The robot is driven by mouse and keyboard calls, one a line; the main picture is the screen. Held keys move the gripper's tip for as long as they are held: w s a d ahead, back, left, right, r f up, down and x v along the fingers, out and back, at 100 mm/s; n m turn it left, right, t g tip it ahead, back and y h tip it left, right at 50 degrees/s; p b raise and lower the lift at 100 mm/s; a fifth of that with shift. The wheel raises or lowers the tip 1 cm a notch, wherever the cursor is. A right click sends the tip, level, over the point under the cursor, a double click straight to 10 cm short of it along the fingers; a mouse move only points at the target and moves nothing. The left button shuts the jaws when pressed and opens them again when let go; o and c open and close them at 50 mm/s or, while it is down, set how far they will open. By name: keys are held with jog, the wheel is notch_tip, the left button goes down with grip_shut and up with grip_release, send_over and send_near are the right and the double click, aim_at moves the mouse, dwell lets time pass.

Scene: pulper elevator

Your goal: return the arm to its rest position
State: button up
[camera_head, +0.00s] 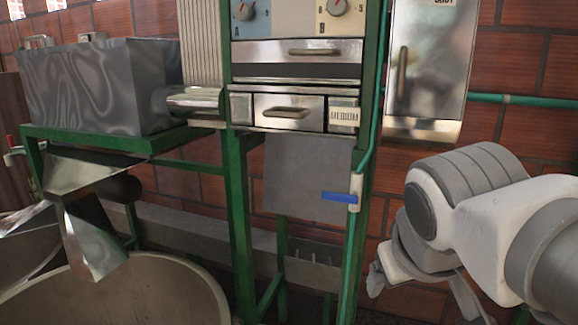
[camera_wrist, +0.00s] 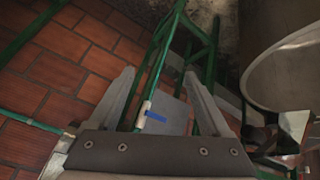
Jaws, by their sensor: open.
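My gripper (camera_wrist: 157,88) shows in the wrist view with its two fingers spread apart and nothing between them. In the head view my white and grey arm reaches in from the right edge, with its wrist bent downward in front of the brick wall. The gripper end is low in that view and partly hidden by my own arm. The gripper appears apart from the green-framed machine to its left. In the wrist view the blue valve handle (camera_wrist: 155,116) shows between the fingers, beyond them.
The machine's green frame (camera_head: 238,215) holds a drawer (camera_head: 289,110) and a panel with two red-pointer dials. A blue-handled valve (camera_head: 340,197) sits on the green pipe. A metal wall box (camera_head: 430,65) hangs above my arm. A large round vat (camera_head: 165,265) stands lower left.

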jog(key=s+f+m+g+y, duration=0.1)
jog(key=s+f+m, duration=0.1)
jog(key=s+f, duration=0.3)
notch_tip(320, 180, up, 18)
jog(key=p, duration=2)
jog(key=shift+a+y, duration=0.4)
